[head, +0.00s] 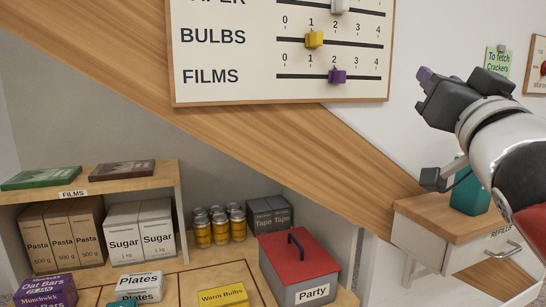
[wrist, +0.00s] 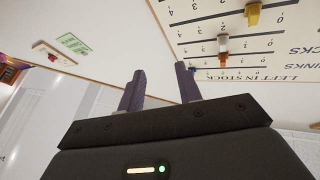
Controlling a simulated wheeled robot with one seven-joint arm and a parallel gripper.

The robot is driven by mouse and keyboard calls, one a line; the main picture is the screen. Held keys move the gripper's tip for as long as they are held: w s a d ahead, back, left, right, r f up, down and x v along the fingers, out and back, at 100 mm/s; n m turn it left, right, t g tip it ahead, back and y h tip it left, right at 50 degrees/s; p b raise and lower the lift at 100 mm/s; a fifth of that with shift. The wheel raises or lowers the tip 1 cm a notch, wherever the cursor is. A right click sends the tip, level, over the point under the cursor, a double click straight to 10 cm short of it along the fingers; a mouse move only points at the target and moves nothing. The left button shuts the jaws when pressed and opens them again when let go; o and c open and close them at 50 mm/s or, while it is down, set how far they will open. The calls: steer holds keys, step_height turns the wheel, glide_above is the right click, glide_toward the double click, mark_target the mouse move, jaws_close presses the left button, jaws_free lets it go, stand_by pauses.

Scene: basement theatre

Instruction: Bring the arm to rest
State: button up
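My arm reaches in from the right edge of the head view, raised in front of the white wall. My gripper (head: 424,80) is at the upper right, right of the stock board and above the small drawer unit. In the wrist view my gripper (wrist: 159,70) shows two dark purple fingers standing apart with nothing between them. It is open and empty, and touches nothing that I can see.
The stock board (head: 230,88) has sliders. Below it, shelves hold a red-lidded Party box (head: 322,285), sugar packs (head: 140,230), pasta packs (head: 62,235) and jars (head: 220,226). A teal object (head: 468,193) stands on the drawer unit (head: 440,235) beneath my arm.

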step_height(320, 180, down, 22)
steer(key=a+f+g, duration=0.1)
steer(key=a+g, duration=0.1)
steer(key=g, duration=0.7)
steer(key=s+a+f+n+g+y, duration=0.1)
steer(key=s+a+f+n+g, duration=0.1)
steer(key=s+f, duration=0.4)
steer(key=s+a+f+n+g+y+p, duration=0.1)
steer(key=s+a+f+g, duration=0.3)
steer(key=f, duration=0.8)
steer(key=shift+s+f+n+g, duration=0.2)
steer(key=shift+s+n+g, duration=0.2)
steer(key=shift+s+g, duration=0.55)
